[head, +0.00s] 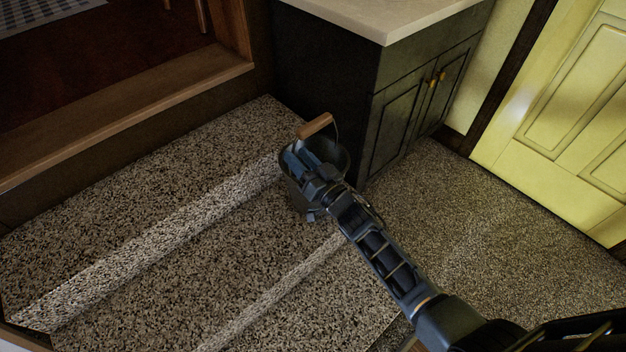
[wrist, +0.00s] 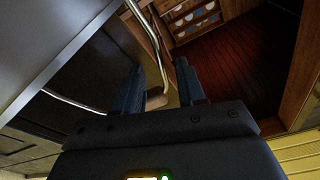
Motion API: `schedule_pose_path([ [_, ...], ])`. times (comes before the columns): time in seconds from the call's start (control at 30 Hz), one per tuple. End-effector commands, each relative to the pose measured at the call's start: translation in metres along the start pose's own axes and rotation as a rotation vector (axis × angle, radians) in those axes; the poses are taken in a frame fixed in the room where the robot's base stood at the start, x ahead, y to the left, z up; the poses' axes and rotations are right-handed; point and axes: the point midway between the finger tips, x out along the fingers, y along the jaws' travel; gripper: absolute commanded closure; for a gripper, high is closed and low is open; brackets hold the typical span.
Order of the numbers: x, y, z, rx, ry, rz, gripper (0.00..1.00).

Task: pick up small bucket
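The small bucket (head: 332,150) is dark, with a thin wire handle and a wooden grip (head: 315,125). It stands upright on the speckled steps beside the dark cabinet, and its handle is raised. My gripper (head: 298,158) is over the bucket in the head view and hides much of its opening and front. In the wrist view my gripper (wrist: 160,66) has its two fingers apart. Part of the wooden grip (wrist: 157,101) and the curved wire (wrist: 155,45) show between the fingers. I cannot tell whether either finger touches them.
A dark cabinet (head: 405,120) with a pale countertop (head: 385,14) stands close behind and right of the bucket. Speckled steps (head: 150,220) run at left, up to a wooden sill (head: 120,105). A yellow door (head: 565,120) is at right. The speckled floor (head: 490,240) at right is clear.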

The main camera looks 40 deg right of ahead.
Motion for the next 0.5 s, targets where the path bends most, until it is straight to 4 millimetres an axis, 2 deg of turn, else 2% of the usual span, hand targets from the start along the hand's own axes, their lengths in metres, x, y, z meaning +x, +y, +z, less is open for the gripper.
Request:
schedule_pose_path([
  [0.3,0.042,0.001,0.002,0.001,0.001,0.000,0.60],
  [0.5,0.047,0.000,0.002,0.000,0.000,0.001,0.60],
])
